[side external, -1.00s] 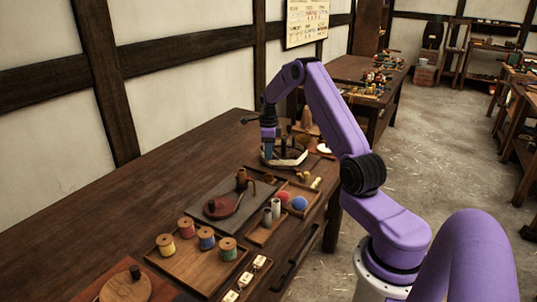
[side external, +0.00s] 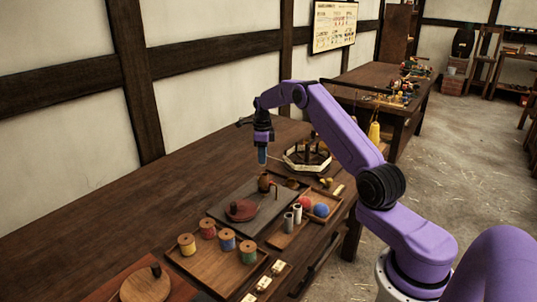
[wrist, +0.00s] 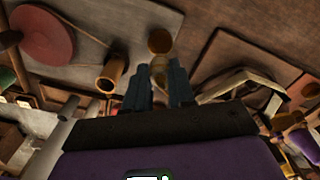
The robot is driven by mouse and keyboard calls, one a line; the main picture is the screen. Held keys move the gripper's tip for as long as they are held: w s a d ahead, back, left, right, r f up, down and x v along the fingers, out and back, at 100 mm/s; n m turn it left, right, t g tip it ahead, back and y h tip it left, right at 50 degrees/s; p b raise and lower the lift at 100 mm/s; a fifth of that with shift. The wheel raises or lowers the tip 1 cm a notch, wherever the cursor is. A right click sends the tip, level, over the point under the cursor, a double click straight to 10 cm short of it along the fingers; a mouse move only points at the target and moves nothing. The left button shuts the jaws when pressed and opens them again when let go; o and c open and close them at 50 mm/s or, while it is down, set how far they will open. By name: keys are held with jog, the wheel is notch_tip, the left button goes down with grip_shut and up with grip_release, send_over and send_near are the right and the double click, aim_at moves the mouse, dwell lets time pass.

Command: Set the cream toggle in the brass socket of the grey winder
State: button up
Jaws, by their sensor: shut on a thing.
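The grey winder (side external: 228,213) is a flat slab with a red disc (side external: 241,209) and an upright brass socket (side external: 264,183) near its far end. In the wrist view the socket (wrist: 112,72) is an open, hollow cup just left of the fingers. My gripper (side external: 262,158) is shut and hangs above and a little beyond the socket, apart from it. In the wrist view the fingers (wrist: 159,80) close on the cream toggle (wrist: 158,64), with a round brown part at its end. The toggle's lower end is hard to make out in the side view.
A cream-rimmed octagonal frame (side external: 290,161) with dark posts stands just right of my gripper. Trays with red and blue balls (side external: 321,210), metal cylinders (side external: 297,212) and several thread spools (side external: 227,239) lie nearer. The table's left part is bare.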

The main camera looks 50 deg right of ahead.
jog(key=shift+f, duration=2.45)
jog(key=shift+f, duration=0.35)
jog(key=shift+f, duration=0.65)
jog(key=shift+f, duration=0.15)
jog(key=o, duration=1.3)
jog(key=shift+c, duration=0.2)
jog(key=shift+r, duration=4.05)
jog(key=shift+a, duration=0.1)
